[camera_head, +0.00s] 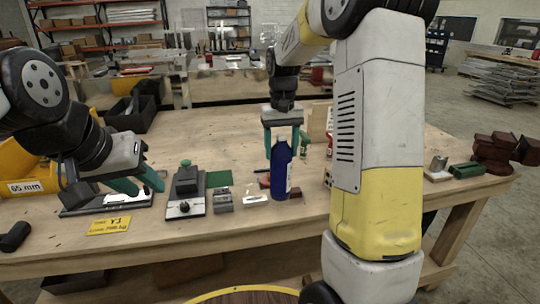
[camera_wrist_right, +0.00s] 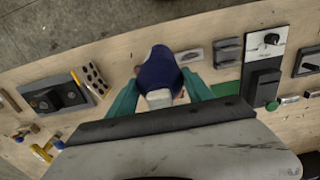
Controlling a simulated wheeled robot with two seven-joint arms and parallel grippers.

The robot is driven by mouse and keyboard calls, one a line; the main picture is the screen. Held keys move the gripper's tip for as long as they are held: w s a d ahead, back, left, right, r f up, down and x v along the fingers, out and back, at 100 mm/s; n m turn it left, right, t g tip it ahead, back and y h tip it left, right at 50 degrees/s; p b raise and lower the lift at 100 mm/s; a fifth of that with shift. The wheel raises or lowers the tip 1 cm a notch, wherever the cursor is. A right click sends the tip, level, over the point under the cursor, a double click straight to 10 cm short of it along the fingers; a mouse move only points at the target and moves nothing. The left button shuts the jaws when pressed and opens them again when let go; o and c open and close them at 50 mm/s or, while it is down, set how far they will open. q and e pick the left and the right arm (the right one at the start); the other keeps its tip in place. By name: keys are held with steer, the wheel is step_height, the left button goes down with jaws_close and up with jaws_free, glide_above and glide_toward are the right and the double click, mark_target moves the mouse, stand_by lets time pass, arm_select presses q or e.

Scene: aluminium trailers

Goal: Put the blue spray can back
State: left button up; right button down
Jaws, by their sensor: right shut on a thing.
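The blue spray can (camera_head: 281,172) is upright near the front middle of the workbench. My right gripper (camera_head: 283,143) comes down from above, with its teal fingers on either side of the can's top, shut on it. In the right wrist view the can (camera_wrist_right: 158,72) sits between the two fingers (camera_wrist_right: 161,95). I cannot tell whether its base touches the bench. My left gripper (camera_head: 138,184) is open and empty above the bench's left side.
The workbench (camera_head: 160,237) holds a black-and-grey device (camera_head: 186,192), small metal blocks (camera_head: 223,200) and a yellow label (camera_head: 108,225) left of the can. Yellow bins (camera_head: 22,168) stand at the far left.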

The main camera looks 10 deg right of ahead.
mark_target(281, 170)
steer(key=shift+w+a+f, duration=0.15)
steer(key=shift+w+a, duration=0.1)
steer(key=shift+w, duration=0.05)
steer(key=shift+f, duration=1.75)
steer(key=shift+c, duration=2.1)
jaws_free()
